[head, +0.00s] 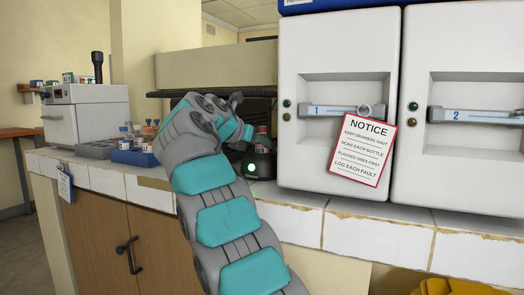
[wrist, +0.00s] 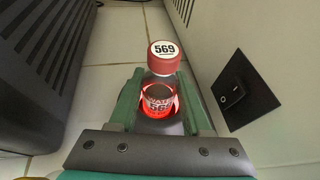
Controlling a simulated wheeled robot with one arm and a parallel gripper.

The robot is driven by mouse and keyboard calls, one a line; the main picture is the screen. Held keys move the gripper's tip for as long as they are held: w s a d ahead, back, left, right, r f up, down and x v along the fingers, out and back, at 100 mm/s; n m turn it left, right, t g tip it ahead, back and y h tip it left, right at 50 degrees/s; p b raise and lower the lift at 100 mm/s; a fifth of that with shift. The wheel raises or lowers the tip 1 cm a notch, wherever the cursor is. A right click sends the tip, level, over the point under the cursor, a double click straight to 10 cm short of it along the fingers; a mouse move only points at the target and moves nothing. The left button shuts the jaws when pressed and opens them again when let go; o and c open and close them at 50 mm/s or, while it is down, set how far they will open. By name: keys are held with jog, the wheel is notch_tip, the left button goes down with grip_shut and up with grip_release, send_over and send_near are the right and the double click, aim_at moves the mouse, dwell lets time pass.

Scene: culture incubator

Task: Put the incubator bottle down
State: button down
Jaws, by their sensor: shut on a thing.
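The bottle has a red cap (wrist: 165,50) with a white top marked 569. Its clear neck shows below the cap in the wrist view. Lower down, between my fingers, is a red-glowing label or display (wrist: 158,100) with 569 on it; I cannot tell which. My gripper (wrist: 162,92) has green fingers, shut on the bottle from both sides. In the head view, my arm hides most of the gripper. A dark rounded device (head: 262,160) with a green light stands on the counter beside it. The bottle's base is hidden, so I cannot tell whether it touches anything.
White incubator 1 (head: 338,60) and incubator 2 (head: 465,60) stand at right, shut; a notice (head: 362,148) hangs on the first. A blue rack of bottles (head: 135,157) is at left. In the wrist view, a dark ribbed housing (wrist: 45,60) and a switch panel (wrist: 235,93) flank the gripper.

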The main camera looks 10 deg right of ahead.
dwell(0.3)
jog(key=shift+c, duration=1.8)
grip_release()
jog(key=p+v, duration=0.3)
jog(key=v, duration=0.9)
jog(key=shift+r, duration=0.1)
